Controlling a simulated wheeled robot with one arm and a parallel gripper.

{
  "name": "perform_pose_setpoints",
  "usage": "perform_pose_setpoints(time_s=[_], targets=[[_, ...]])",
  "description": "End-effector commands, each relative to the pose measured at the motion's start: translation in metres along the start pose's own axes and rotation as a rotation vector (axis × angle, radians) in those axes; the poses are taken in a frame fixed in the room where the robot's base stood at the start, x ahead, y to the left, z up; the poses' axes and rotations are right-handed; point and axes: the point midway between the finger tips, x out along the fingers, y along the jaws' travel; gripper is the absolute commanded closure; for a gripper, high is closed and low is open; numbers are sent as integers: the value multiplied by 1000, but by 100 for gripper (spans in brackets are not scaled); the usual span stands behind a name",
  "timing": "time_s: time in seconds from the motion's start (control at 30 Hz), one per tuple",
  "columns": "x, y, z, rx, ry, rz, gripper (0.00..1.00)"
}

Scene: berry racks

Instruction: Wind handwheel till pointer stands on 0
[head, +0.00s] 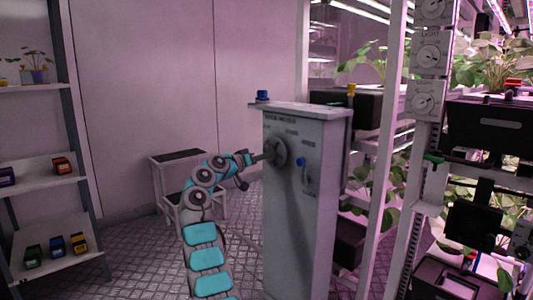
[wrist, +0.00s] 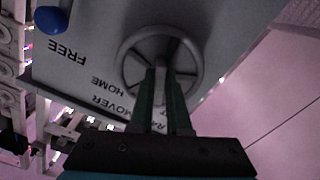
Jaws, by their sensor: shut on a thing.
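The grey handwheel (head: 278,150) is on the upper front of a tall grey cabinet (head: 290,230). In the wrist view its round rim (wrist: 124,52) and hub show close up. My gripper (wrist: 160,75) reaches it straight on, its two dark green fingers shut on part of the wheel near its middle. The fingers hide the lower part of the wheel, so the exact part held is unclear. In the head view my gripper (head: 264,157) meets the wheel from the left. I cannot make out a pointer or a 0 mark in either view.
A blue-knobbed lever (head: 301,162) is right of the wheel; labels include FREE and HOME. A blue item (head: 263,95) is on the cabinet top. A step stool (head: 180,154) stands behind my arm. Shelves (head: 50,160) are left, plant racks (head: 385,130) right.

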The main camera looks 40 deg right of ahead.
Motion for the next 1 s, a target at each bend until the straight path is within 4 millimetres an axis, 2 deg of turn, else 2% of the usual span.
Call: perform_pose_setpoints(time_s=[0.57, 0.6, 0.8, 0.87, 1.0], targets=[[0, -1, 1, 33, -1, 0, 100], [0, -1, 1, 32, 0, 0, 83], [0, 0, 0, 33, 0, 0, 60], [0, 0, 0, 33, 0, 0, 55], [0, 0, 0, 33, 1, 0, 55]])
